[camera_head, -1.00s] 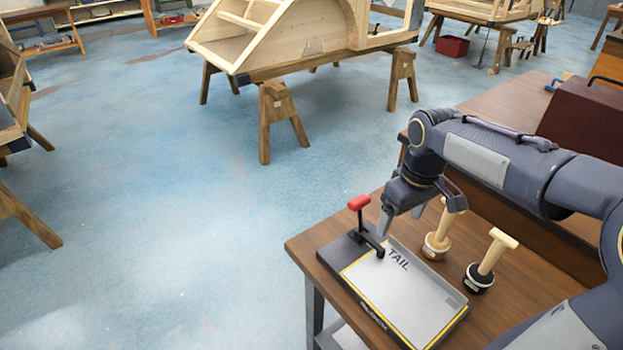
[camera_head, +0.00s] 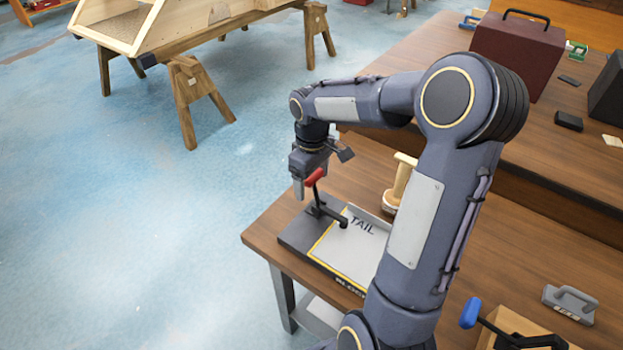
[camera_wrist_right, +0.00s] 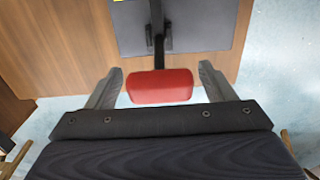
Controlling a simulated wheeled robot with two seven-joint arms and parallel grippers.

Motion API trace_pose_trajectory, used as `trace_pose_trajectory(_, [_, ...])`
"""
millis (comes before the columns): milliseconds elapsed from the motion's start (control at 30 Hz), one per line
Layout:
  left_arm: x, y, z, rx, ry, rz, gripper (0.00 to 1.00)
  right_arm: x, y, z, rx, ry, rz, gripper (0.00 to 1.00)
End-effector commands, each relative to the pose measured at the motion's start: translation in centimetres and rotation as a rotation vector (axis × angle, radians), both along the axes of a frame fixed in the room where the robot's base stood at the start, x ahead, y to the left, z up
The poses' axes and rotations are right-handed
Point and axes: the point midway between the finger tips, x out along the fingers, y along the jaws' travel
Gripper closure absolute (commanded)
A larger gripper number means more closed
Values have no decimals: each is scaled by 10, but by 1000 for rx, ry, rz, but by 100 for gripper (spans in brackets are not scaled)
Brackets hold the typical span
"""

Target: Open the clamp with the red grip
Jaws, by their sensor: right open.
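The clamp's red grip (camera_head: 314,177) sits at the end of a black lever (camera_head: 318,197) on the dark board marked TAIL (camera_head: 352,245), near the table's left corner. My right gripper (camera_head: 303,187) is at the grip. In the right wrist view the red grip (camera_wrist_right: 160,87) lies between the two open fingers (camera_wrist_right: 160,84), with a gap on each side. The lever stands up from its black base and leans toward the grip. My left gripper is not in view.
A wooden-handled stamp (camera_head: 400,180) stands behind the board, partly hidden by my right arm. A blue-handled clamp (camera_head: 470,312) and a grey-handled block (camera_head: 571,302) are at the lower right. A maroon case (camera_head: 515,50) stands further back. Open floor lies left of the table.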

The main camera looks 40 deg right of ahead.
Motion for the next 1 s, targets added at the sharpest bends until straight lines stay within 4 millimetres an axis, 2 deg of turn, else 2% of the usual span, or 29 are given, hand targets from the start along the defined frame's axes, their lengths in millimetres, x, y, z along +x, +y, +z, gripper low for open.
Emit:
trace_pose_trajectory(333, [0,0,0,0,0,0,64,0,0,-5,0,0,0,25])
trace_pose_trajectory(800, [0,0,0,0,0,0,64,0,0,-5,0,0,0,86])
trace_pose_trajectory(1000, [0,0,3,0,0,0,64,0,1,-4,-4,12,0,86])
